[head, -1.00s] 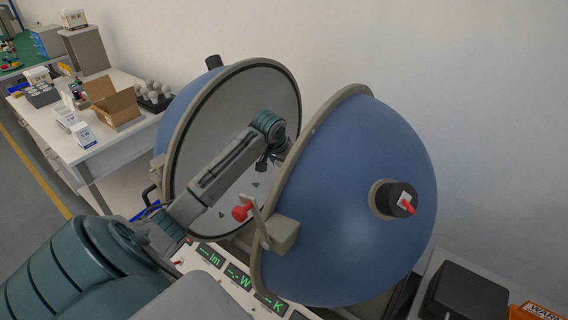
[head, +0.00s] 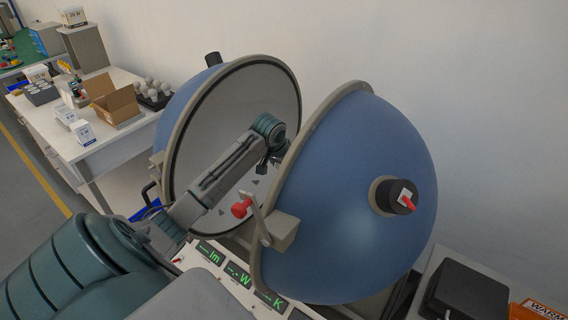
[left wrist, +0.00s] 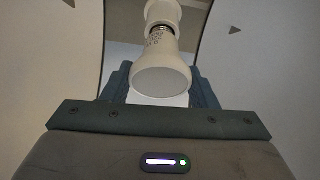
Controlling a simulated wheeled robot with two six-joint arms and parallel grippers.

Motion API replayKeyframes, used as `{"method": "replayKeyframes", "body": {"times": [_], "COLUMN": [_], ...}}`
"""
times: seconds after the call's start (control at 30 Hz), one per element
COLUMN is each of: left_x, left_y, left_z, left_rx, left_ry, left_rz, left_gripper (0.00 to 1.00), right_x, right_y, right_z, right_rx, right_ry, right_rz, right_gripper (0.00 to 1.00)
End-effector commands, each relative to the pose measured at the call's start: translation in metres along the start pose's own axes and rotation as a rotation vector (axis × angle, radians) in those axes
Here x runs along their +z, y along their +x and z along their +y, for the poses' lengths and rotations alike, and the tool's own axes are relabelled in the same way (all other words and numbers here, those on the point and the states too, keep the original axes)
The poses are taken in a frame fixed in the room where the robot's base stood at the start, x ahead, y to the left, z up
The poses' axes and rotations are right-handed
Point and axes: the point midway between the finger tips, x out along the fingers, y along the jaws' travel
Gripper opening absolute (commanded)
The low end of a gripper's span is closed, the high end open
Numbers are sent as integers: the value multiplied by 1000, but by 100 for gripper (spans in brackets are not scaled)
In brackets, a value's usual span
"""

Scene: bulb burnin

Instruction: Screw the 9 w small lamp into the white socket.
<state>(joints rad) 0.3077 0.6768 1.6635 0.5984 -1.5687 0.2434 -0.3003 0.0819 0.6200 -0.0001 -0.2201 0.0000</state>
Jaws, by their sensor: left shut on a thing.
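The lamp (left wrist: 160,78) is white with a round flat face and hangs between my left gripper's fingers in the left wrist view. Its printed neck points up to the white socket (left wrist: 163,12), with a strip of metal thread showing between them. How deep the thread sits is unclear. My left gripper (left wrist: 162,98) is shut on the lamp. In the head view my left gripper (head: 272,158) is inside the open blue sphere (head: 355,190), partly hidden by the near half; lamp and socket are hidden there. My right gripper is out of view.
A side table (head: 95,150) at left holds an open cardboard box (head: 112,103), small cartons and a tray of bulbs (head: 153,92). A black case (head: 468,293) lies at lower right.

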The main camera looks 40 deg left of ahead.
Motion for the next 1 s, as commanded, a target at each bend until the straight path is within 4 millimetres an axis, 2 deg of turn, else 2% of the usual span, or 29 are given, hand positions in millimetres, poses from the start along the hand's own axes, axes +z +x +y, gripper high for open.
{"method": "replayKeyframes", "body": {"times": [0.1,0.13,0.23,0.27,0.63,0.77,1.0], "left_x": [0,0,0,0,0,0,0], "left_y": [0,0,0,0,-6,-25,-74], "left_z": [0,0,0,0,-1,-1,-1], "left_rx": [0,0,0,0,-1,-3,-3], "left_ry": [0,0,0,0,0,3,2], "left_rz": [-1,-1,-1,-1,2,5,5], "left_gripper": [30,57,76,78,78,78,78], "right_x": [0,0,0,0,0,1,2], "right_y": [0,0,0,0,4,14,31], "right_z": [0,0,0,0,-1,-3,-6], "right_rx": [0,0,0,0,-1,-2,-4], "right_ry": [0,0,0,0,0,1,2], "right_rz": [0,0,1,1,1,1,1], "right_gripper": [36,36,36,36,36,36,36]}}
